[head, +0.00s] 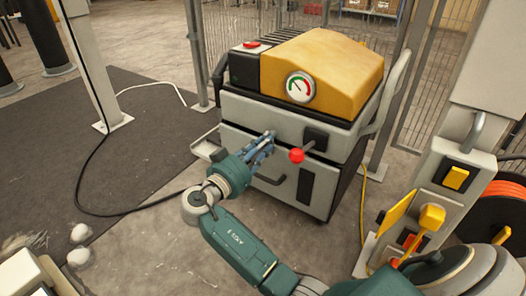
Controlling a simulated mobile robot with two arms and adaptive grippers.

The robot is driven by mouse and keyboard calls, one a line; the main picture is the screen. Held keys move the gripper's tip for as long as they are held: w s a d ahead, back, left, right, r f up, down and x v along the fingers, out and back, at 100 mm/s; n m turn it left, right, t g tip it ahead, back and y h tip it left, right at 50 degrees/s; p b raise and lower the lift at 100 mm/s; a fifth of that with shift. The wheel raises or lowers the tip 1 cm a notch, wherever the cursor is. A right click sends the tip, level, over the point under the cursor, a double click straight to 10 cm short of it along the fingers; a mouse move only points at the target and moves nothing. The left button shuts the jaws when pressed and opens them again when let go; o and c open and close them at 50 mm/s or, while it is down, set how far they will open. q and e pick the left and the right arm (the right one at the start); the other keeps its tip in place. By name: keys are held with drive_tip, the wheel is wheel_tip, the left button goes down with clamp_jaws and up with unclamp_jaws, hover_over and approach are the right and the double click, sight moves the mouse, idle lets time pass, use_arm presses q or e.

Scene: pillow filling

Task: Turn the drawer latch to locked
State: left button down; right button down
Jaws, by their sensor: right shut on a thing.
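The drawer latch has a black block (316,137) and a short lever ending in a red knob (297,155), on the upper front of the grey drawer cabinet (345,146). The lever points down and to the left. My right gripper (268,141) is in front of the upper drawer front, left of the red knob and apart from it in the picture. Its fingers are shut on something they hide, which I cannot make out. My left gripper is not in view.
A yellow-hooded machine (325,62) with a dial gauge (300,87) and red button (251,44) tops the cabinet. A grey post with a yellow switch (455,177) stands at right. A black cable (85,190) crosses the floor at left. White lumps (80,233) lie lower left.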

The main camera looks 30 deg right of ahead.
idle(0.3)
drive_tip(key=c, duration=1.5)
unclamp_jaws()
drive_tip(key=shift+c, duration=0.2)
drive_tip(key=shift+r, duration=0.1)
wheel_tip(320, 180, up, 10)
